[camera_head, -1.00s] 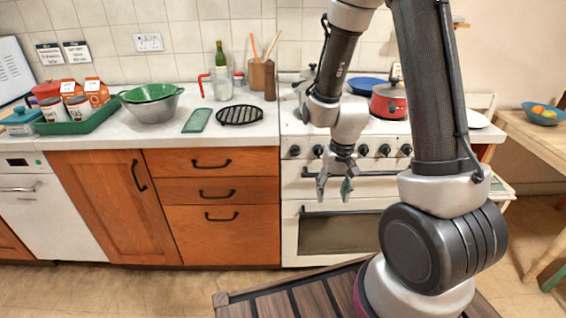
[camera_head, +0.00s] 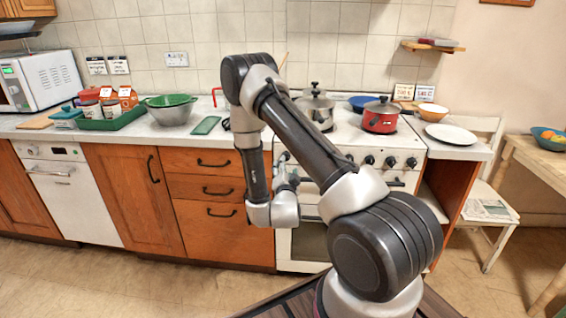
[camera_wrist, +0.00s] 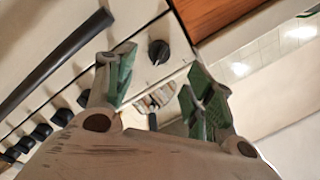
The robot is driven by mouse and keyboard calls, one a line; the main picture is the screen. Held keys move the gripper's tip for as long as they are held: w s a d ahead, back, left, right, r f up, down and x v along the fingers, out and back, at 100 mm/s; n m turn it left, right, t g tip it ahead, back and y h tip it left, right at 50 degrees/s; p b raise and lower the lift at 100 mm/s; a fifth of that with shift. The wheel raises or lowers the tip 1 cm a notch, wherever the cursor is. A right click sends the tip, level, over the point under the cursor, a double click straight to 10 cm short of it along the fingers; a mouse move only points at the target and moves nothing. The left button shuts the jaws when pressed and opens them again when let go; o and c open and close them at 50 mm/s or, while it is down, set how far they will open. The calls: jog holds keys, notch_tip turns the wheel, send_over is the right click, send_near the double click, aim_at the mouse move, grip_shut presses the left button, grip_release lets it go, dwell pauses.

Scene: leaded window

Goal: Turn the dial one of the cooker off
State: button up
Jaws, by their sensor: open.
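The white cooker (camera_head: 340,139) stands right of the wooden drawers, with a row of black dials (camera_head: 390,161) on its front; my arm hides its left part. In the wrist view, the black end dial (camera_wrist: 158,52) beside the wooden cabinet lies just beyond and between my gripper's (camera_wrist: 160,72) two green-padded fingers, which are open and seem apart from it. Several other dials (camera_wrist: 60,117) run to the lower left. In the head view, my gripper (camera_head: 287,172) is at the cooker's left front, partly hidden by my arm. No numbers on the dials are readable.
A black oven handle (camera_wrist: 55,62) runs beside the dials. A red pot (camera_head: 380,120) and a steel pot (camera_head: 316,110) stand on the hob. Wooden drawers (camera_head: 213,186) adjoin the cooker on the left. The floor in front of the cabinets (camera_head: 190,285) is clear.

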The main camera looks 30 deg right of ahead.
jog(key=x, duration=0.7)
jog(key=shift+f, duration=0.1)
jog(key=c, duration=1)
jog(key=shift+n, duration=0.3)
jog(key=n+g, duration=0.1)
jog(key=n, duration=0.9)
jog(key=shift+w+n, duration=0.1)
jog(key=shift+n, duration=0.2)
jog(key=o, duration=1)
